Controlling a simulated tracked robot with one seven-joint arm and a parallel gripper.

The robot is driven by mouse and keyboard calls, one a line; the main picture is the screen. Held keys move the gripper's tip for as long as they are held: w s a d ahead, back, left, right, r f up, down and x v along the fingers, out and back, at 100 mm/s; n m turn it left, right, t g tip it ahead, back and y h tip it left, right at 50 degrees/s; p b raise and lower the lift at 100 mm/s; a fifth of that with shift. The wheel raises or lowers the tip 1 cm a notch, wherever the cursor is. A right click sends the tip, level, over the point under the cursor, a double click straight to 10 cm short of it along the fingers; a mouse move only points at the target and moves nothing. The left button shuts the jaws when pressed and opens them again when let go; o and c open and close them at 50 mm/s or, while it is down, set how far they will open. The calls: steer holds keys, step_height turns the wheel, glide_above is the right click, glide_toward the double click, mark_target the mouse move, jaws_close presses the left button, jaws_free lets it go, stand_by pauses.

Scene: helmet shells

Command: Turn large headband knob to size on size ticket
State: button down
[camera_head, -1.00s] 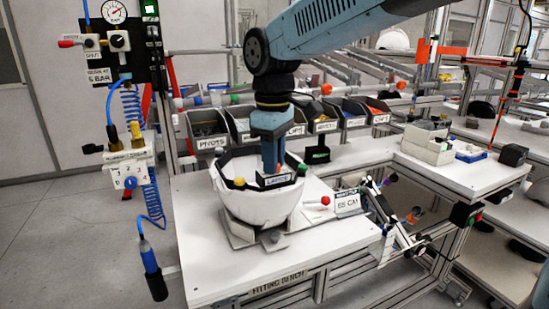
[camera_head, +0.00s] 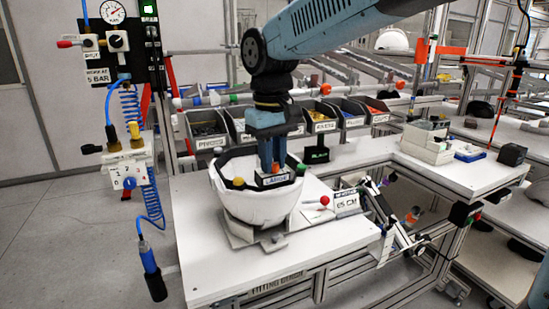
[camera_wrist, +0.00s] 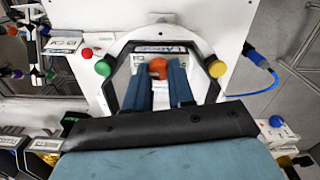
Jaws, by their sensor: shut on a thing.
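A white helmet shell (camera_head: 258,208) sits open side up in a stand on the bench. My gripper (camera_head: 273,168) points down into it from above. In the wrist view, its two blue fingers (camera_wrist: 159,82) are closed on the orange headband knob (camera_wrist: 158,66), one on each side. In the head view the knob is mostly hidden between the fingers, behind a label that reads LARGE (camera_head: 273,180). The size ticket (camera_head: 347,202) stands on the bench right of the shell and appears to read 65 CM. The knob's scale is too small to read.
A yellow ball (camera_head: 239,182) and a green ball (camera_head: 301,170) sit at the shell's rim. A red ball (camera_head: 325,200) is beside the ticket. Labelled bins (camera_head: 207,129) stand behind. A blue coiled hose (camera_head: 151,200) hangs at left. The bench front is clear.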

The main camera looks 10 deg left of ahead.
steer(key=shift+w+m, duration=0.1)
steer(key=shift+m, duration=0.2)
steer(key=c, duration=0.9)
jaws_free()
steer(key=shift+c, duration=0.2)
steer(key=shift+r, duration=0.1)
step_height(320, 180, up, 14)
steer(key=shift+f, duration=0.25)
steer(key=s+d+f+m+t, duration=0.1)
steer(key=d+f, duration=0.4)
steer(key=d, duration=0.5)
steer(key=s+d+f+m+t, duration=0.2)
steer(key=s+d+f+m, duration=0.2)
steer(key=d, duration=0.7)
steer(key=s+d+f+m+t, duration=0.2)
steer(key=s+d+f, duration=0.4)
steer(key=d, duration=0.4)
steer(key=shift+s+d+f+m, duration=0.15)
steer(key=shift+s+f+m, duration=0.05)
steer(key=shift+m, duration=0.2)
